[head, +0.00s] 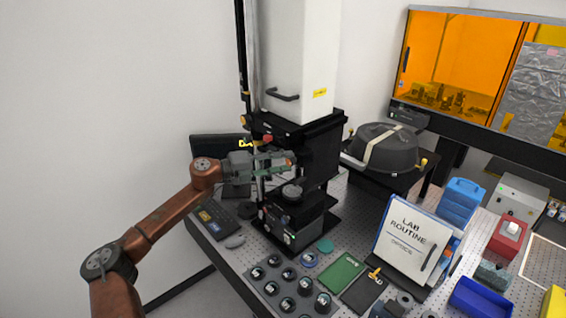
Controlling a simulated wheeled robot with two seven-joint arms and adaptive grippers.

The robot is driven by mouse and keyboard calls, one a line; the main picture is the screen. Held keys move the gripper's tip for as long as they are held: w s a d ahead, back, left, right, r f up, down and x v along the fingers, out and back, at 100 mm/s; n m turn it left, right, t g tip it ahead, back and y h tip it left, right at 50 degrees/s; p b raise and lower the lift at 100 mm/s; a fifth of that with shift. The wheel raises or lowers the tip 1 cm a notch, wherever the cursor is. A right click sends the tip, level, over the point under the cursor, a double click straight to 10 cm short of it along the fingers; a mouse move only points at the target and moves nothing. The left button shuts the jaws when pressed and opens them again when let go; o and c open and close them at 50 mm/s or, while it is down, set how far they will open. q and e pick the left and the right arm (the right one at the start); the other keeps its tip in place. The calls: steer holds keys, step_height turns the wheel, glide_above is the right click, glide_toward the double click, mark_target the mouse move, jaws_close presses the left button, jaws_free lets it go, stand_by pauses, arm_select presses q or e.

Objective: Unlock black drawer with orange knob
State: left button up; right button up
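The interferometer's tall white column (300,50) stands on a black housing (322,150) at the back of the table. A small red-orange part (267,139), possibly the knob, shows at the housing's left front, just above my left gripper. I cannot make out the drawer's outline or the lock's state. My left gripper (288,162) reaches in from the left, in front of the housing, and hides part of it. Its fingers are small and dark against the black housing, so their opening and any contact are unclear. My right gripper is out of view.
A perforated table (335,238) holds several round black parts at its front, a keyboard (222,216) at left and a "LAB ROUTINE" binder (409,241) at right. A black domed case (385,148) stands behind. Open air lies left of the table.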

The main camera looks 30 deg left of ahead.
arm_select(q)
steer(key=shift+o, duration=0.6)
steer(key=shift+s+a, duration=0.4)
steer(key=v, duration=1.1)
